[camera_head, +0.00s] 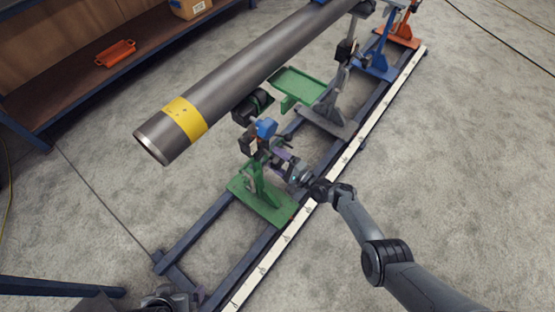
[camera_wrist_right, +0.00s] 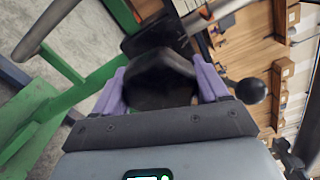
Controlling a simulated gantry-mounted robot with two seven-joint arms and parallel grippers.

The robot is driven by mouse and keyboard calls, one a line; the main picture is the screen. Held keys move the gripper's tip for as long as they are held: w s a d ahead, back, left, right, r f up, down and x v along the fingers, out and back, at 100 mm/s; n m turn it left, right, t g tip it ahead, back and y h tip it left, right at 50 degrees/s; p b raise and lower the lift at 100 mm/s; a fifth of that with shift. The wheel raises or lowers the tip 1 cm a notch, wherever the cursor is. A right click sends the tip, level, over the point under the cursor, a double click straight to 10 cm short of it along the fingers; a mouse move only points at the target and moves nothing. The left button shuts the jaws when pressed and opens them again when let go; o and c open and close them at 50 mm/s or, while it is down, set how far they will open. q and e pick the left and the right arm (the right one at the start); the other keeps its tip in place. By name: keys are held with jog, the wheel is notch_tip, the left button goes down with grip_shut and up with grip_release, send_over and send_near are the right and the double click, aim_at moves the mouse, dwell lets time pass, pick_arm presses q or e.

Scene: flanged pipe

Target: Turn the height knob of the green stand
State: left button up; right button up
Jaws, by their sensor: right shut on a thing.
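The green stand (camera_head: 262,203) stands on the blue rails in the head view, with a blue part (camera_head: 266,128) and dark rollers (camera_head: 252,106) at its top. My right gripper (camera_head: 278,153) reaches its upper part from the right. In the right wrist view, the purple fingers of my right gripper (camera_wrist_right: 162,88) are shut on a dark, faceted knob (camera_wrist_right: 162,75). The green stand (camera_wrist_right: 92,80) shows on the left there. The knob is hard to make out in the head view.
A grey pipe (camera_head: 245,68) with a yellow band (camera_head: 185,118) lies above the stands. A green tray (camera_head: 298,86), blue stand (camera_head: 377,60) and orange stand (camera_head: 403,32) are farther back. A shelf with an orange tray (camera_head: 115,53) is upper left. Floor is clear on the right.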

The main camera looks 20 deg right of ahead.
jog(key=o, duration=1)
jog(key=shift+o, duration=0.2)
jog(key=shift+s+d+r+p, duration=0.1)
jog(key=shift+s+d+p, duration=0.15)
jog(key=shift+s+p, duration=0.05)
jog(key=p+v, duration=0.3)
jog(key=v, duration=0.7)
jog(key=shift+p, duration=0.4)
